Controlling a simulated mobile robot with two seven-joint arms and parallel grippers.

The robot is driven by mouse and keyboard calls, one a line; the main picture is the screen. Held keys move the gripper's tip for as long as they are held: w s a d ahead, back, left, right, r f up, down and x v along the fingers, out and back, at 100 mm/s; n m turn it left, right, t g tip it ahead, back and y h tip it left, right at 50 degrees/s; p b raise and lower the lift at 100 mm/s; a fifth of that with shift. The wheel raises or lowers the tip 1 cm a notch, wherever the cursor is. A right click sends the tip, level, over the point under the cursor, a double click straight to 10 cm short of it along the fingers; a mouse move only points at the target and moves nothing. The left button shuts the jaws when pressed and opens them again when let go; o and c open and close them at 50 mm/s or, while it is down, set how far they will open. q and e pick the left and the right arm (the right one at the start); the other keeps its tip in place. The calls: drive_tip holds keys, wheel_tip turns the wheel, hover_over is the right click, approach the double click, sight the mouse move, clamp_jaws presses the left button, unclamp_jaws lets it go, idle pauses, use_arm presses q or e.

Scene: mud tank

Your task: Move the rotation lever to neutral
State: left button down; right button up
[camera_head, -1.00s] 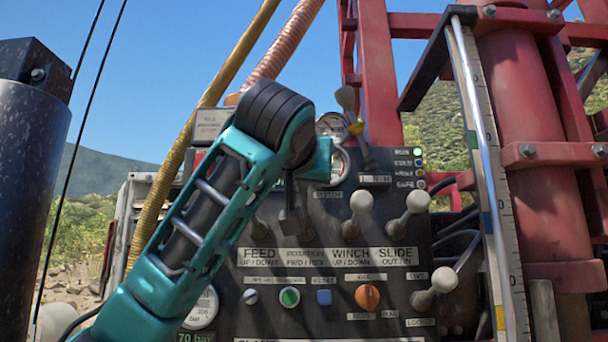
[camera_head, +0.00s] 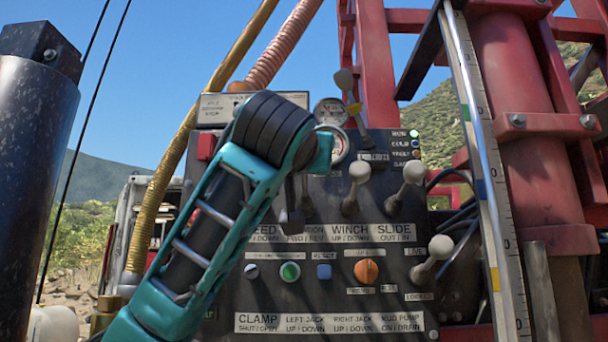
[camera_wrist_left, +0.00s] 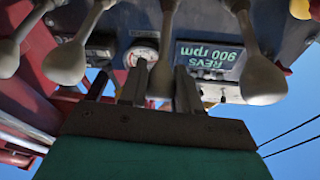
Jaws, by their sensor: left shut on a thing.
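The control panel (camera_head: 330,285) fills the lower middle of the head view, with a row of levers above the FEED, ROTATION, WINCH and SLIDE labels. My right gripper is not in view.
The winch lever (camera_head: 357,178) and slide lever (camera_head: 411,174) stand close at the right of my left gripper. A feed lever (camera_wrist_left: 263,80) is close beside it in the wrist view. A red mast (camera_head: 510,120) and hoses rise around the panel.

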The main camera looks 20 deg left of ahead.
use_arm(q)
drive_tip(key=f+t+b, duration=0.1)
drive_tip(key=b, duration=0.1)
drive_tip(key=s+f+t+b, duration=0.1)
drive_tip(key=shift+d+f+b, duration=0.1)
drive_tip(key=shift+f+b, duration=0.1)
drive_tip(key=shift+b, duration=0.15)
drive_tip(key=c, duration=1)
unclamp_jaws()
drive_tip(key=shift+o, duration=0.9)
drive_tip(key=shift+w, duration=0.1)
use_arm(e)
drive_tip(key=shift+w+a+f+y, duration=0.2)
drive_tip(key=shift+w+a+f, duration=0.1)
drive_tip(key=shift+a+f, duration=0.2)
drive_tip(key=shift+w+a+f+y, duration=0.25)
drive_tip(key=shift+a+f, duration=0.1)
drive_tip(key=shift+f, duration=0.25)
use_arm(q)
drive_tip(key=b+v, duration=0.2)
drive_tip(key=v, duration=1.1)
drive_tip(key=shift+f+b, duration=0.2)
drive_tip(key=shift+b, duration=0.2)
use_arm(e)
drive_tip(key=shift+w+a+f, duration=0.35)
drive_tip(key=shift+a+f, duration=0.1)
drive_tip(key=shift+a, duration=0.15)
